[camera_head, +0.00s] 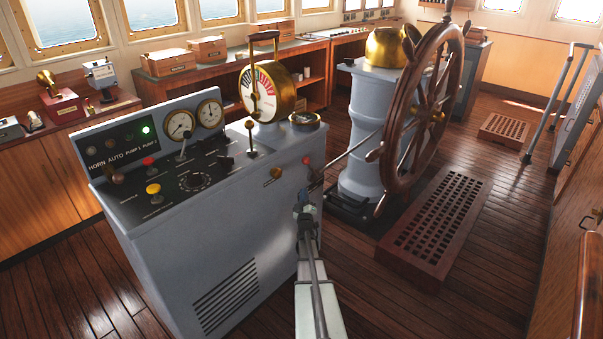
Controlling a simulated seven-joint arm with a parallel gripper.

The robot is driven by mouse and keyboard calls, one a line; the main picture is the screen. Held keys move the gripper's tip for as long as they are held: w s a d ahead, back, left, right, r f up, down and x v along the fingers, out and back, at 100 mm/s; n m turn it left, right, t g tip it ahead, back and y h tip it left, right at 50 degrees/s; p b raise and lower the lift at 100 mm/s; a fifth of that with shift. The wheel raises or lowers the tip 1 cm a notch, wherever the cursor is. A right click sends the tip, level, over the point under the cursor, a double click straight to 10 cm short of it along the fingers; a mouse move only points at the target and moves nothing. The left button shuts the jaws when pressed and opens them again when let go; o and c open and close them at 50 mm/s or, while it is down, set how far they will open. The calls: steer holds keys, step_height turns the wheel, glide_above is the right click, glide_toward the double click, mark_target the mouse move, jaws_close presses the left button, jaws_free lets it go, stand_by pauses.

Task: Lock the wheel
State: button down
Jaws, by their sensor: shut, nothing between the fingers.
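The large wooden ship's wheel (393,115) stands upright at the right of the grey pedestal (363,125), which has a brass dome (385,46) on top. A red knob (307,160) shows at the right side of the grey console. My arm reaches up from the bottom edge. My gripper (315,184) is shut and empty, just below the red knob. Its fingertips are small and dark here, and I cannot tell whether they touch the knob or rod.
The grey console (215,215) with levers, gauges and buttons stands left of my arm. A brass telegraph (262,92) rises from it. A wooden grating (433,215) lies right of the pedestal. A metal rail (552,105) stands at the right. Open plank floor lies in front.

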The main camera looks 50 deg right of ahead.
mark_target(311, 169)
steer(key=a+m+g+h, duration=0.8)
steer(key=m+h, duration=0.2)
steer(key=m, duration=0.2)
steer(key=shift+m, duration=0.3)
steer(key=x, duration=1.4)
steer(key=shift+w, duration=0.1)
steer(key=shift+r+y, duration=0.15)
steer(key=shift+y, duration=0.15)
